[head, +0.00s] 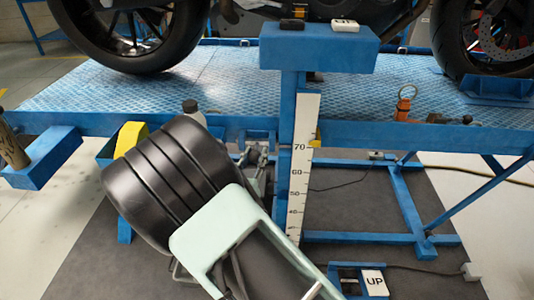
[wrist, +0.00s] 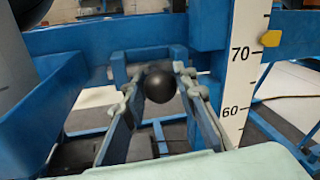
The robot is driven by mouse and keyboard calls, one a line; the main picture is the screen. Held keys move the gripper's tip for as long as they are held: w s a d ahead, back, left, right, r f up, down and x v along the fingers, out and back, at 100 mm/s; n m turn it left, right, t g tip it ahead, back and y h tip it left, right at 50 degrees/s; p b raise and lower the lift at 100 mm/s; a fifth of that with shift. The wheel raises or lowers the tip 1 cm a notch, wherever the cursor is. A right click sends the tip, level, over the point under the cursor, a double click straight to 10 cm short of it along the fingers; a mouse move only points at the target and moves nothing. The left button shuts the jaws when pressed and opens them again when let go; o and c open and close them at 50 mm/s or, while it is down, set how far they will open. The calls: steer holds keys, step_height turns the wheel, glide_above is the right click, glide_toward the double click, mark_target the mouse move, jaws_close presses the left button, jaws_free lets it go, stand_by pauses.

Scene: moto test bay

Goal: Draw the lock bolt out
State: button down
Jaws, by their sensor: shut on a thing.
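My gripper (wrist: 158,74) is shut on a round black knob (wrist: 160,87), which I take to be the head of the lock bolt. One grey finger stands on each side of the knob, in the middle of the wrist view. The knob sits in front of a blue bracket (wrist: 125,70) of the lift frame. The bolt's shaft is hidden behind the knob, so I cannot tell how far it sits in its hole. In the head view my gripper (head: 258,160) shows only in part beside the blue post, and the knob cannot be made out there.
A white height scale (head: 303,150) runs down the blue post right beside my gripper. The blue lift platform (head: 235,75) carries a motorcycle. A ringed orange fitting (head: 404,105) stands at its front edge. A blue side tray (head: 45,160) juts out at left. An UP pedal (head: 374,283) is low down.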

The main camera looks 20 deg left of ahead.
steer(key=shift+s+a, duration=0.25)
steer(key=shift+a, duration=0.65)
steer(key=c, duration=1.5)
jaws_free()
steer(key=shift+c, duration=0.2)
steer(key=shift+s, duration=0.1)
steer(key=s, duration=1.1)
steer(key=shift+s+d, duration=0.25)
steer(key=shift+s, duration=0.15)
